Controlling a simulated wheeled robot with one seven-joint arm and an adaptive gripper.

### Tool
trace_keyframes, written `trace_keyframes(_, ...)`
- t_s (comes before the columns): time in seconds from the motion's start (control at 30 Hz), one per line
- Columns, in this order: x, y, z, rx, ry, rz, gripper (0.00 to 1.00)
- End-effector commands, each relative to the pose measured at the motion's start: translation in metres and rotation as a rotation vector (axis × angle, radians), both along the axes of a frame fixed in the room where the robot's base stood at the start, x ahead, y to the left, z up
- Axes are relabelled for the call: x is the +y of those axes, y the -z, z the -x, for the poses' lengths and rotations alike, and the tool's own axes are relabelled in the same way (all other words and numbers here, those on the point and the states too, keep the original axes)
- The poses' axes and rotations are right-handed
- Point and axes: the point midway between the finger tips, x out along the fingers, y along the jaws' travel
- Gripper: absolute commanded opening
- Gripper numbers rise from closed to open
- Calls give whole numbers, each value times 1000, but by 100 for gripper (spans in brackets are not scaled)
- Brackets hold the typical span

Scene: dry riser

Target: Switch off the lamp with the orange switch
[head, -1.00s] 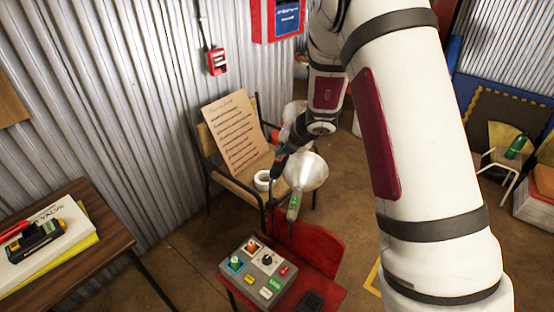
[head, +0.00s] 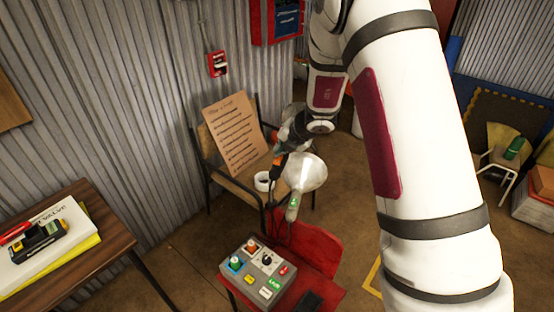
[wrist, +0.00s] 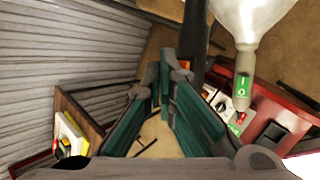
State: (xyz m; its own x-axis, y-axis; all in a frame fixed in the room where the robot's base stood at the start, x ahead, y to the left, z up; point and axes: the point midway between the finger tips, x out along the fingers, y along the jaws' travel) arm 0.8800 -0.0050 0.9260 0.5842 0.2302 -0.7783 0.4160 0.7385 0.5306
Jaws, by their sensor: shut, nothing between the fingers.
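My gripper (head: 275,170) is low in the middle of the head view, beside the lamps. In the wrist view its teal fingers (wrist: 164,78) meet at the tips, shut and empty. A small orange patch (wrist: 184,93), perhaps the orange switch, shows right beside the fingertips; I cannot tell whether they touch it. A dark post (wrist: 195,45) stands above it. A lamp with a pale, cone-shaped shade (head: 306,172) and a green switch (head: 293,203) is just right of my gripper. It also shows in the wrist view (wrist: 243,80). A second shade behind is mostly hidden by my arm.
A grey control box (head: 262,268) with coloured knobs and buttons sits on a red chair (head: 325,250). A wooden chair (head: 208,150) with a written board and a white tape roll (head: 263,181) stands behind. A table (head: 110,235) is at left, a corrugated wall behind.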

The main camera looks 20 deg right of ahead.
Motion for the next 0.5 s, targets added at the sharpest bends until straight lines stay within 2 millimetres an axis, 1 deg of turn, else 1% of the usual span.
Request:
trace_keyframes(0.07,-1,-3,0,-1,1,0,0)
trace_keyframes(0.37,-1,-2,0,1,1,0,0)
trace_keyframes(0.5,-2,-10,0,1,1,1,0)
